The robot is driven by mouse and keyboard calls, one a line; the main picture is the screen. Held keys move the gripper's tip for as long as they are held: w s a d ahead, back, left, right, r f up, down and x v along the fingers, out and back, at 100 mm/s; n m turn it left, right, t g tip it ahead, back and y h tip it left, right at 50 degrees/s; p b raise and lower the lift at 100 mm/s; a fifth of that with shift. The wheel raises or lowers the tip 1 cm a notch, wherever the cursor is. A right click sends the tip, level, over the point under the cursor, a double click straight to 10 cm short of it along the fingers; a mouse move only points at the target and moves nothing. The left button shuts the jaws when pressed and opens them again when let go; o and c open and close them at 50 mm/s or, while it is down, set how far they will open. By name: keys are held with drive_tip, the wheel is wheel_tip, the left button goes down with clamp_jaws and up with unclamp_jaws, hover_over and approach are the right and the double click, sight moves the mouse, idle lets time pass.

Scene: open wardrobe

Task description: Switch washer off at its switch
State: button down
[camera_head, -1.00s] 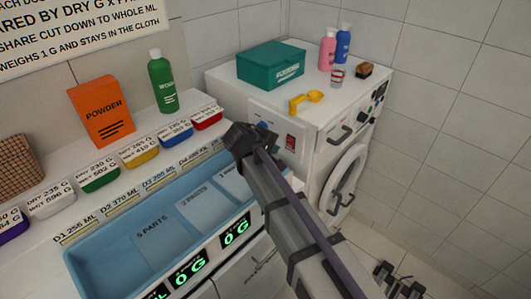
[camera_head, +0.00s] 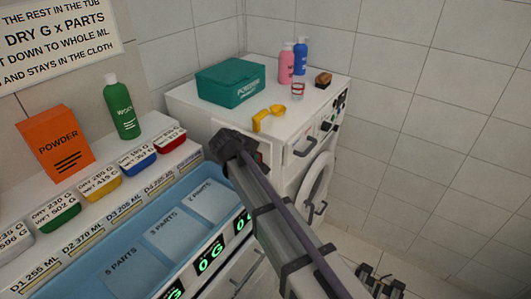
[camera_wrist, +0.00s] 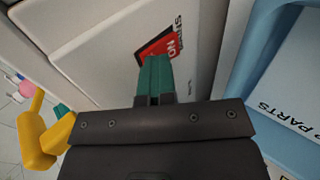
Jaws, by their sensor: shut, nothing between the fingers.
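The white washer (camera_head: 225,116) stands in the corner in the head view. Its red switch (camera_wrist: 158,46) shows in the wrist view on a white panel, with upside-down white lettering that seems to read ON. In the head view, my gripper and arm hide most of the switch. My gripper (camera_wrist: 156,60) is shut and empty, its teal fingertips overlapping the lower part of the switch. I cannot tell whether they touch it. In the head view my gripper (camera_head: 233,146) is at the washer's side panel.
A blue tub (camera_head: 125,245) adjoins at left. An orange powder box (camera_head: 57,145) and green bottle (camera_head: 121,108) stand behind it.

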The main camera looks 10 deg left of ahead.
drive_tip(key=shift+w+d+r+p, duration=0.1)
drive_tip(key=shift+d+r+p, duration=0.05)
drive_tip(key=shift+r+p, duration=0.65)
drive_tip(key=p+v, duration=0.8)
drive_tip(key=v, duration=0.5)
drive_tip(key=shift+s+f+p, duration=0.35)
drive_tip(key=shift+s+f, duration=0.05)
drive_tip(key=shift+a, duration=0.25)
